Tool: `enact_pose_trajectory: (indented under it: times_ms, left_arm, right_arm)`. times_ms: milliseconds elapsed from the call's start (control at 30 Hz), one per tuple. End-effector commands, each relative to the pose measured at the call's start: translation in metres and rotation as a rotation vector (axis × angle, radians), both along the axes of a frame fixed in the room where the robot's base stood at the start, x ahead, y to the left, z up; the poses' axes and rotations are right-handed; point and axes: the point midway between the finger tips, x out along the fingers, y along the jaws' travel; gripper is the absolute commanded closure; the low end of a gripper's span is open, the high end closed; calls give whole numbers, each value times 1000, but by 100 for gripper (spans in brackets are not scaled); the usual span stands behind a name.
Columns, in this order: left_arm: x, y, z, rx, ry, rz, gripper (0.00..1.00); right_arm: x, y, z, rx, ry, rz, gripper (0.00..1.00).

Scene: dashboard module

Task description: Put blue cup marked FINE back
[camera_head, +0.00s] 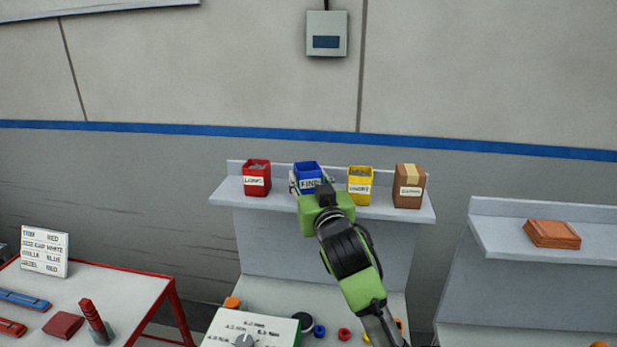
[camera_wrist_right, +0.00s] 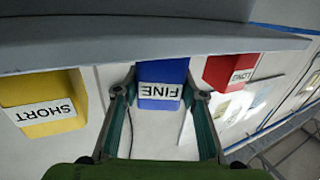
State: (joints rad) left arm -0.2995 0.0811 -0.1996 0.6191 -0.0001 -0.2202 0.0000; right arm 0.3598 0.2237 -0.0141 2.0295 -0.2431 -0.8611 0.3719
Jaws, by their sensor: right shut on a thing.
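The blue cup marked FINE (camera_head: 307,168) is at the raised shelf, between a red cup and a yellow cup. My right gripper (camera_head: 311,186) reaches it from the front and is shut on it. In the right wrist view, which is upside down, the two fingers lie on either side of the blue cup (camera_wrist_right: 162,75) and its label faces the camera. The cup looks upright. I cannot tell whether its base touches the shelf (camera_head: 276,206). My left gripper is not in view.
The red cup (camera_head: 257,170) stands to the left. The yellow cup marked SHORT (camera_head: 360,174) is close on the right, then a brown box (camera_head: 409,173). Below are a bench with small coloured parts and a red-edged table (camera_head: 110,284).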

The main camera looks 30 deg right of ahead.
Motion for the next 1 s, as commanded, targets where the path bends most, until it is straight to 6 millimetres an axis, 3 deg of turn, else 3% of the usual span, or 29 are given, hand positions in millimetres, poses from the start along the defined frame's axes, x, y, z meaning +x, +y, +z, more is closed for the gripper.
enact_pose_trajectory:
  times_ms: [200, 233, 300, 700, 867, 1000]
  left_arm:
    - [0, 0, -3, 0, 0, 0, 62]
    - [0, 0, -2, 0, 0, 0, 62]
    - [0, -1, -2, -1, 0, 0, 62]
    - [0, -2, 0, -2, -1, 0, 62]
    - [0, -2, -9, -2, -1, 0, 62]
    - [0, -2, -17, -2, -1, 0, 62]
  right_arm:
    - [0, 0, -3, 1, -1, 0, 90]
    - [0, 0, -3, 0, 0, 0, 57]
    - [0, 0, -3, 0, 1, 0, 45]
    - [-1, 1, 1, 0, 0, 1, 45]
    - [-21, 6, -3, 2, -1, 2, 45]
    - [-48, 13, -4, 1, -2, 2, 45]
